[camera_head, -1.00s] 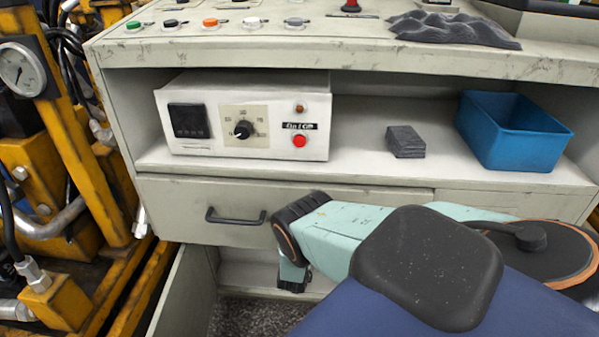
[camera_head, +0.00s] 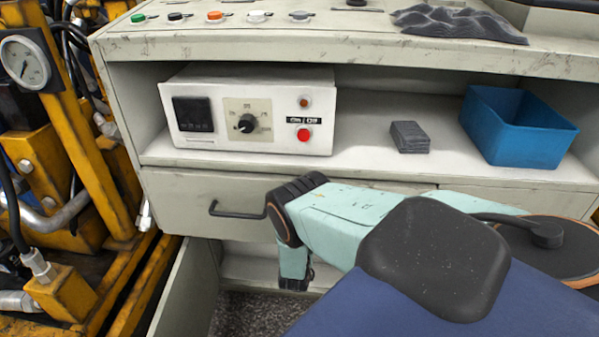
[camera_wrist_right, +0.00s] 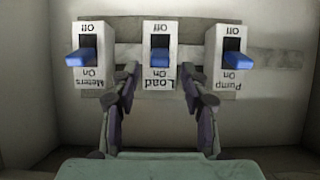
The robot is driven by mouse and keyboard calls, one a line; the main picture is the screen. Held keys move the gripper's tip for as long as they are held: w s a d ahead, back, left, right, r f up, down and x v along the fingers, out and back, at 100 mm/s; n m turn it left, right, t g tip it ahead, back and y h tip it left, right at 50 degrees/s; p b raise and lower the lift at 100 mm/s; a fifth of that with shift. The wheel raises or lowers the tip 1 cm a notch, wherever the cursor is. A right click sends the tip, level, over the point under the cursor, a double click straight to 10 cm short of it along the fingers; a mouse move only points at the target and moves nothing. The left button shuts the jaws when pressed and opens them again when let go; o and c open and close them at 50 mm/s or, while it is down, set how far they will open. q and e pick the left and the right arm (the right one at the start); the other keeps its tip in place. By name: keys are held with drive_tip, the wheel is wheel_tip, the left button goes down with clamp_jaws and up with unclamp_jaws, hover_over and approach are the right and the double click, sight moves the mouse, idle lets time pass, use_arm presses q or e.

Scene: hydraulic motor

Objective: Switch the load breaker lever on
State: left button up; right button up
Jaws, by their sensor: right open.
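In the right wrist view the load breaker (camera_wrist_right: 158,88) is the middle of three white breakers, with its label upside down. Its blue lever (camera_wrist_right: 160,57) sits between the "Off" marking above and the "On" marking below; I cannot tell its exact setting. My right gripper (camera_wrist_right: 160,72) is open, with one finger on each side of the load breaker's lower part and nothing between them but the breaker. Contact cannot be made out. In the head view my right arm reaches down into the open lower cabinet, and its gripper is hidden there. My left gripper is not in view.
The meters breaker (camera_wrist_right: 82,85) and pump breaker (camera_wrist_right: 228,85) flank the load breaker closely. In the head view, a closed drawer (camera_head: 180,205) is above the cabinet opening. A white control box (camera_head: 250,115), dark block (camera_head: 410,137) and blue bin (camera_head: 515,130) stand on the shelf.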

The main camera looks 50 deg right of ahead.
drive_tip(key=v, duration=0.9)
drive_tip(key=shift+a, duration=0.15)
drive_tip(key=shift+s, duration=0.15)
idle(0.3)
drive_tip(key=s+a+f+n+g+y, duration=0.1)
drive_tip(key=s+a+n+g+y, duration=0.25)
drive_tip(key=s+a, duration=0.5)
drive_tip(key=s+a+f+n+g+y, duration=0.15)
drive_tip(key=s+a+n+y, duration=0.35)
drive_tip(key=s, duration=0.6)
drive_tip(key=s+a+r+n+g+y, duration=0.1)
drive_tip(key=s+a+r+g, duration=0.2)
drive_tip(key=s+a+r, duration=0.6)
wheel_tip(320, 180, up, 13)
drive_tip(key=w+d+p, duration=0.1)
drive_tip(key=d+p, duration=0.1)
drive_tip(key=p, duration=1)
drive_tip(key=shift+w, duration=0.25)
